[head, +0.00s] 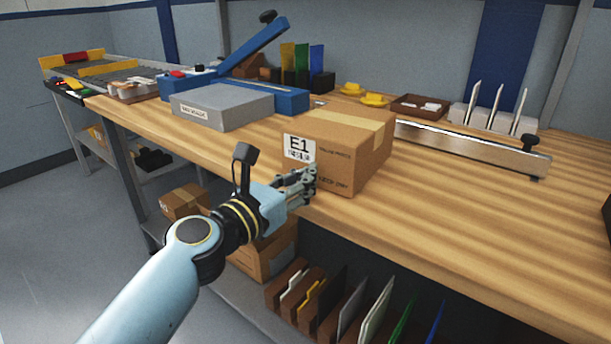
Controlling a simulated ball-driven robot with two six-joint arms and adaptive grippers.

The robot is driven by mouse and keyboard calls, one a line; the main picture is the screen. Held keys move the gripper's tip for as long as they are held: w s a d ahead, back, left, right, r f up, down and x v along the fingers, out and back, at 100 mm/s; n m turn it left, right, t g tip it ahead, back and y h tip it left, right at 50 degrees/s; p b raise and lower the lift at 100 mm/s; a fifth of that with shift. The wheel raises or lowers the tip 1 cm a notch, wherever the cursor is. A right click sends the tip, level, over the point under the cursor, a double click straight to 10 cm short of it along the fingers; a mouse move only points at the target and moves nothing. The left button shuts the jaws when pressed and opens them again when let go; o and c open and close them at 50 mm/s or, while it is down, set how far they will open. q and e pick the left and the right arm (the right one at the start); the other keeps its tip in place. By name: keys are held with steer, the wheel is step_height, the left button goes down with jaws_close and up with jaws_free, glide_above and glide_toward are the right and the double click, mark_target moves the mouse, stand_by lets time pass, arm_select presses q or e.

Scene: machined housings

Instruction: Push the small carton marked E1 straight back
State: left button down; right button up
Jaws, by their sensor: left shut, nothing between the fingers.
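The small carton marked E1 (352,150) stands upright on the wooden workbench (455,205), close to its front edge. It is brown cardboard with a lighter tape strip on top and a white E1 label at the left of its front face. My left gripper (311,182) is shut and empty at the carton's front face, just below the label. Its fingertips overlap the face in the picture; I cannot tell whether they touch it. My right gripper does not show.
A metal rail (470,147) lies behind the carton to the right. A grey box (222,106) and a blue lever press (290,98) stand to the left. Yellow pieces (374,99) and a brown tray (420,106) sit farther back. The bench's right front is clear.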

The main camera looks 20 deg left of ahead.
arm_select(q)
steer(key=shift+w+d, duration=0.1)
steer(key=shift+w, duration=0.15)
steer(key=shift+x, duration=1.6)
steer(key=shift+s, duration=0.1)
